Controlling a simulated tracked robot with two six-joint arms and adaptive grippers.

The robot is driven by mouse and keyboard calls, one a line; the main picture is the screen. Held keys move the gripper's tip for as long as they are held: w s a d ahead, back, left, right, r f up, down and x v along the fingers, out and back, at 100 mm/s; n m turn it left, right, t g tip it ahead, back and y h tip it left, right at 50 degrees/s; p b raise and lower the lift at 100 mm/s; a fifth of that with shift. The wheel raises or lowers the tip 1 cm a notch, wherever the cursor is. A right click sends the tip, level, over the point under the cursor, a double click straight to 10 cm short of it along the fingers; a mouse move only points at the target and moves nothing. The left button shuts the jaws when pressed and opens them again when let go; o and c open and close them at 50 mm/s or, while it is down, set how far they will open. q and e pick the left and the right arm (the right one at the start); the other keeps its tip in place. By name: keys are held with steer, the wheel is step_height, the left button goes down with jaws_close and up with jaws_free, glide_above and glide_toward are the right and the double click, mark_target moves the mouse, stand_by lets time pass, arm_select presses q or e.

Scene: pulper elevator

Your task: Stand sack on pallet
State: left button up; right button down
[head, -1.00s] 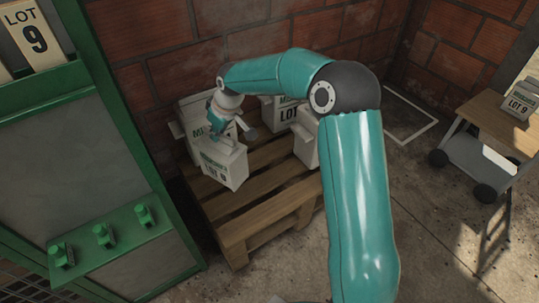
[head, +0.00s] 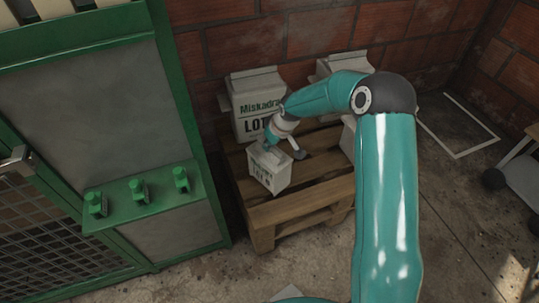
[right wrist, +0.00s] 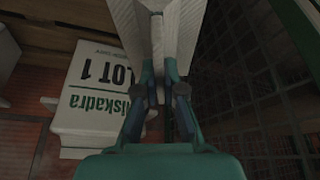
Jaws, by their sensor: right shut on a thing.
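My right gripper (head: 276,142) is shut on the top of a small pale sack (head: 269,170) with dark lettering. The sack is near the front left part of the wooden pallet (head: 310,196), close to upright; I cannot tell whether its base touches the boards. In the right wrist view my right gripper (right wrist: 160,92) pinches the folded top of the sack (right wrist: 188,30). A Miskadra sack (head: 256,104) stands at the pallet's back left, just behind the held one. My left gripper is out of view.
Another sack (head: 341,66) stands at the back by the brick wall, and one more (head: 347,136) is mostly hidden by my right arm. A green machine frame (head: 180,100) with green knobs stands close on the left. The pallet's front boards are bare.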

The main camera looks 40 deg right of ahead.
mark_target(269, 163)
steer(key=shift+w+f+b, duration=0.1)
steer(key=shift+f+b, duration=0.45)
steer(key=shift+f, duration=1.6)
steer(key=c, duration=1.3)
jaws_free()
